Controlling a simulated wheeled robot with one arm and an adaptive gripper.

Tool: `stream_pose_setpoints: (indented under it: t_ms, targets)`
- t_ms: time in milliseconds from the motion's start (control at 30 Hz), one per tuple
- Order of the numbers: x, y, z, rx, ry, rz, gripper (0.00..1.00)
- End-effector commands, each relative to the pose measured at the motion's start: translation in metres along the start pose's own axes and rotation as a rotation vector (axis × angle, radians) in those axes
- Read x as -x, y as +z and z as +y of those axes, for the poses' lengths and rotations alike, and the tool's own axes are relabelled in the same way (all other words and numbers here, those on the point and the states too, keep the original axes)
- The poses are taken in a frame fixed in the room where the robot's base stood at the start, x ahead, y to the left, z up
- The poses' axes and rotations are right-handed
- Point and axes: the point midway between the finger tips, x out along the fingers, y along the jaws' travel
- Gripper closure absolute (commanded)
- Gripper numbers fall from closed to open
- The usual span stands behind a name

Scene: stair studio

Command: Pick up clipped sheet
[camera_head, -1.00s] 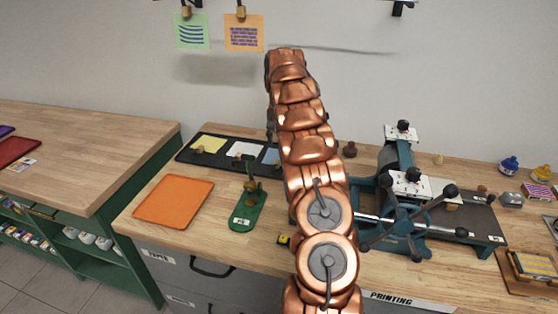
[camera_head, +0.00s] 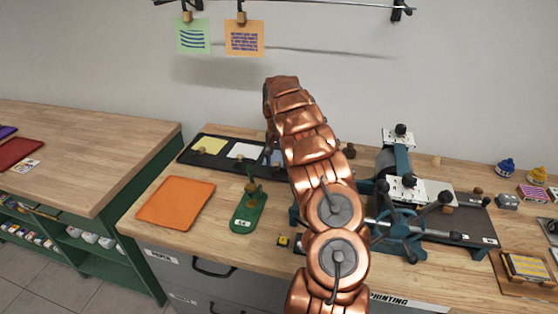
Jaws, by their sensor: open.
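Two clipped sheets hang on the wall rail: a green sheet (camera_head: 193,38) with dark wavy lines and an orange sheet (camera_head: 244,41) with purple print, each under a brass-coloured clip. A yellow sheet (camera_head: 212,146), a white sheet (camera_head: 243,151) and a blue sheet (camera_head: 275,158) lie on a black tray (camera_head: 190,158), with small brass-coloured pieces on them. My copper arm covers part of the blue sheet. My gripper (camera_head: 269,138) is mostly hidden behind the arm; only a dark sliver shows near the tray, below the hanging sheets. Its fingertips are not clear, and I see nothing held.
An orange tray (camera_head: 176,203) and a green stand (camera_head: 249,212) are left of my arm on the wooden bench. A printing press (camera_head: 405,195) with handles stands close on the right. The metal rail (camera_head: 320,4) crosses the wall above.

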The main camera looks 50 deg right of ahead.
Motion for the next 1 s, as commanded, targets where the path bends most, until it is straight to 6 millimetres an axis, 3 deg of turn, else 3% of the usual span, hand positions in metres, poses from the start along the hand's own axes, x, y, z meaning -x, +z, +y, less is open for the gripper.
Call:
stream_pose_setpoints:
  t_ms: [167, 567, 867, 1000]
  targets:
    - [0.0, 0.0, 0.0, 0.0, 0.0, 0.0, 0.5]
    - [0.0, 0.0, 0.0, 0.001, 0.0, 0.0, 0.92]
    - [0.002, 0.0, -0.001, 0.001, 0.0, 0.0, 0.93]
    - [0.013, 0.0, -0.002, 0.002, -0.001, 0.003, 0.93]
